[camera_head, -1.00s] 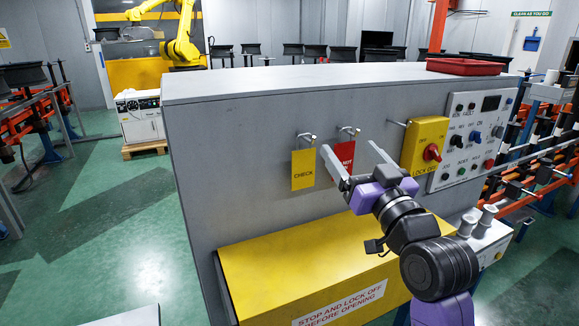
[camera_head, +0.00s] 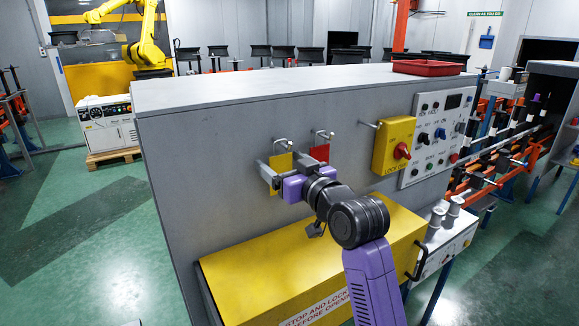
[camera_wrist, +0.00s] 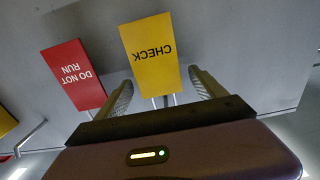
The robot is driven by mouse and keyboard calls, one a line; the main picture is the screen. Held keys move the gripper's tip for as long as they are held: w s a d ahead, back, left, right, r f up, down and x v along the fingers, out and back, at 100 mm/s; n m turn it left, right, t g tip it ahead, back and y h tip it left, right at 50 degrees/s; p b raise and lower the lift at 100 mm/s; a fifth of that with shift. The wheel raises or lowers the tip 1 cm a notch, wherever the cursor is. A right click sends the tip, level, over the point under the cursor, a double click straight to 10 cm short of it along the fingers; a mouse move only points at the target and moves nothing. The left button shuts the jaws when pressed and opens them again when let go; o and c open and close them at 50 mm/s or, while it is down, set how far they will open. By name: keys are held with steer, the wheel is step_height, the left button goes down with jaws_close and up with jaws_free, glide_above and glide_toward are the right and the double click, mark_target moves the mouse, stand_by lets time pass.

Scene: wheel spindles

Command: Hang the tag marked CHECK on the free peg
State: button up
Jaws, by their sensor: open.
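The yellow CHECK tag (camera_head: 281,163) hangs from the left peg on the grey cabinet face. In the wrist view the tag (camera_wrist: 150,55) appears upside down, between my fingers. My gripper (camera_head: 278,170) is open, its fingers on either side of the tag with gaps showing. In the head view my gripper hides the tag's lower part. The red DO NOT RUN tag (camera_head: 319,153) hangs on the middle peg; it also shows in the wrist view (camera_wrist: 73,76). The free peg (camera_head: 369,124) sticks out bare to the right, beside the yellow lock-off box.
The yellow lock-off box (camera_head: 393,146) with a red knob and the control panel (camera_head: 436,135) are right of the pegs. A yellow ledge (camera_head: 255,268) juts out below. A red tray (camera_head: 428,68) lies on the cabinet top.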

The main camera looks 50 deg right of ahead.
steer(key=shift+w+d, duration=0.1)
steer(key=shift+w, duration=0.25)
steer(key=c, duration=1.4)
